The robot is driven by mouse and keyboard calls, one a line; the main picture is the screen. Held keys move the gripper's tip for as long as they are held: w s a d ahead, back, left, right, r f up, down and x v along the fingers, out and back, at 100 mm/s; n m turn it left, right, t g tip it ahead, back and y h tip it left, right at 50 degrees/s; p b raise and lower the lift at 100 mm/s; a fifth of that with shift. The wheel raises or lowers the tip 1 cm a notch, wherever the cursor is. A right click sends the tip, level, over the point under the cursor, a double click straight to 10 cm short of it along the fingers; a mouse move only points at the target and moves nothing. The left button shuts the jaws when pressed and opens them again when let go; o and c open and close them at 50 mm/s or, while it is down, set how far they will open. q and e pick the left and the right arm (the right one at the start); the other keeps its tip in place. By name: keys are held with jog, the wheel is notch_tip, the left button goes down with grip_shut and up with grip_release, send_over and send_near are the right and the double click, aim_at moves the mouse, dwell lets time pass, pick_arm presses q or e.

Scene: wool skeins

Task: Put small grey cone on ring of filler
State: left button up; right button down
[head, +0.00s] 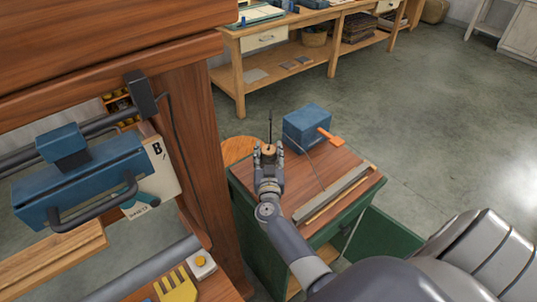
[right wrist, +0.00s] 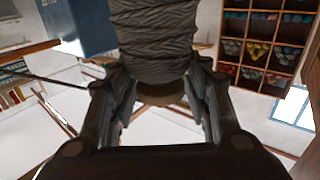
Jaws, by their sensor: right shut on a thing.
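My right gripper (head: 268,158) is above the far left part of the small cabinet top. It is shut on the small grey cone, whose wound grey strands fill the upper middle of the right wrist view (right wrist: 152,45). In the head view only a tan round end (head: 269,148) of the held thing shows between the fingers. A thin dark upright rod (head: 270,120) shows just beyond it; I cannot tell whether they touch. A blue box (head: 306,126) with an orange handle (head: 330,137) stands right of the gripper. I cannot make out the ring of the filler clearly. My left gripper is not in view.
The wooden cabinet top (head: 318,170) carries a long grey bar (head: 332,192) near its right front edge. A large wooden frame with a blue part (head: 80,175) stands close on the left. A workbench (head: 290,22) is at the back. The floor to the right is clear.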

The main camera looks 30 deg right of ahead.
jog(key=shift+r, duration=0.1)
jog(key=shift+f, duration=0.2)
jog(key=c, duration=0.8)
grip_release()
jog(key=shift+c, duration=0.2)
jog(key=shift+r, duration=0.15)
jog(key=shift+s+a, duration=0.15)
jog(key=shift+s, duration=0.05)
jog(key=v, duration=1.1)
jog(key=shift+s, duration=0.3)
jog(key=shift+a, duration=0.15)
